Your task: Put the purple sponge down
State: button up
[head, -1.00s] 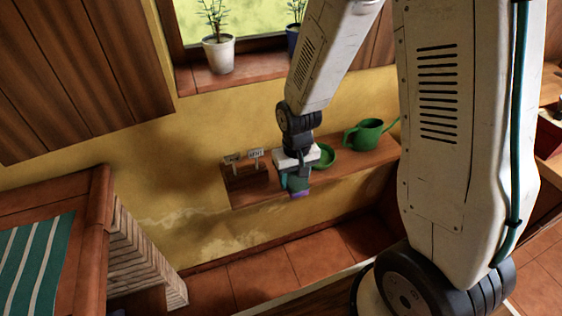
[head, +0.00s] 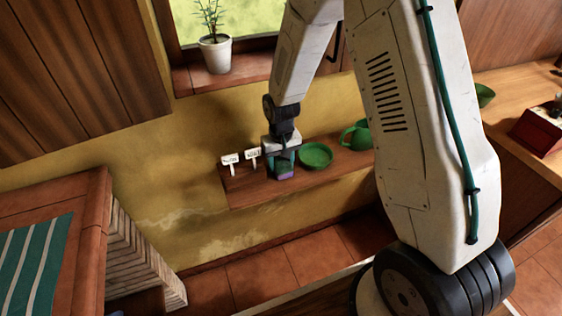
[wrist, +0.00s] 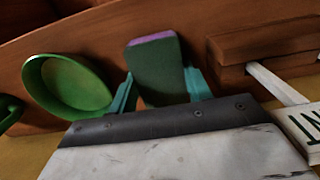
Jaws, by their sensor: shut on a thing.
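The purple sponge (head: 286,175) shows as a purple strip below a dark green body, at the front of the wooden shelf (head: 243,193). In the wrist view the sponge (wrist: 158,72) is mostly dark green with a purple end. My gripper (head: 282,160) points down and is shut on the sponge, with a teal finger on each side of it. In the wrist view my gripper (wrist: 158,88) hides the sponge's near end. I cannot tell whether the sponge touches the shelf.
A green bowl (head: 316,155) stands on the shelf just right of the sponge, with a green watering can (head: 358,137) beyond it. Two small white signs (head: 231,159) stand to the left, by a wooden block (wrist: 265,45). A potted plant (head: 215,52) sits on the windowsill.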

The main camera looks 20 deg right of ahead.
aim_at(281, 163)
jog(key=o, duration=1)
jog(key=shift+f, duration=0.15)
jog(key=shift+o, duration=0.2)
notch_tip(281, 163, up, 13)
jog(key=s+d+r, duration=0.2)
jog(key=s+r, duration=1.2)
jog(key=r, duration=0.1)
jog(key=s+r, duration=0.2)
jog(key=s, duration=0.6)
jog(key=s+d+r+t, duration=0.1)
jog(key=s+r, duration=0.1)
jog(key=s, duration=0.6)
jog(key=shift+s+r, duration=0.25)
jog(key=shift+o, duration=0.4)
